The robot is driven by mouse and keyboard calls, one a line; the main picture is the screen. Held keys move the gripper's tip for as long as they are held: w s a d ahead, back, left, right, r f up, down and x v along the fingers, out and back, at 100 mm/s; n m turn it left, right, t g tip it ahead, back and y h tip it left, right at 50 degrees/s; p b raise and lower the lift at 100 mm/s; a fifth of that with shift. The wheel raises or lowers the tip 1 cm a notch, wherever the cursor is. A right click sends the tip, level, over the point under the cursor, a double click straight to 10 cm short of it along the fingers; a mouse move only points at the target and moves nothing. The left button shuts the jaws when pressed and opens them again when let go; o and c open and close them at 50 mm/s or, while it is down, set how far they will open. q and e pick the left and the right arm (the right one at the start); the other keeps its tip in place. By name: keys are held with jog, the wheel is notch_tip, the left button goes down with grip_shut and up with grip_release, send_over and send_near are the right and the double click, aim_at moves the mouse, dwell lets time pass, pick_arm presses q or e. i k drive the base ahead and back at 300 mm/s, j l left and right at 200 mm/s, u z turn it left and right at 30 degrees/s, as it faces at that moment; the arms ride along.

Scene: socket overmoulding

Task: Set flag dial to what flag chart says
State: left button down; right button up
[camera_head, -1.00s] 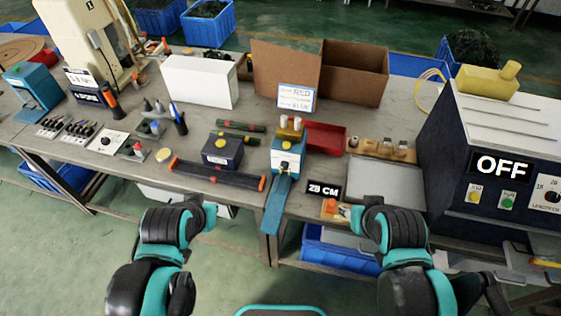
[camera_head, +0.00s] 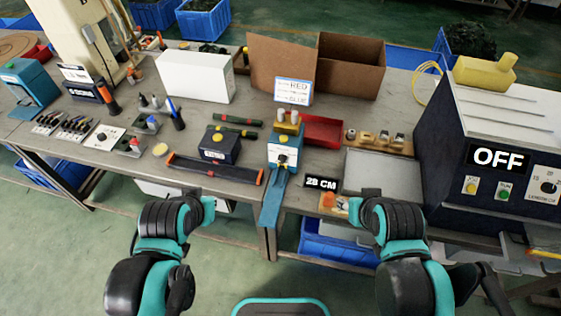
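The flag chart appears to be the white card (camera_head: 293,91) standing in front of the cardboard box; its top line reads RED, and the smaller lines are hard to read. Below it stands a blue machine (camera_head: 287,142) with a white front plate and a small dark dial (camera_head: 283,160), likely the flag dial; its setting is too small to read. My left gripper (camera_head: 208,209) is in front of the table's near edge, left of the blue machine. My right gripper (camera_head: 355,210) is near the edge, right of it. Both are apart from the dial, and their finger openings cannot be made out.
A 28 CM display (camera_head: 321,183) and an orange button (camera_head: 328,200) sit right of the blue machine. A dark machine (camera_head: 470,150) reading OFF stands at the right. A blue chute (camera_head: 272,205) overhangs the edge.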

aim_at(282, 159)
jog(key=k+l+u, duration=0.15)
jog(key=u, duration=0.2)
jog(key=k+u, duration=0.35)
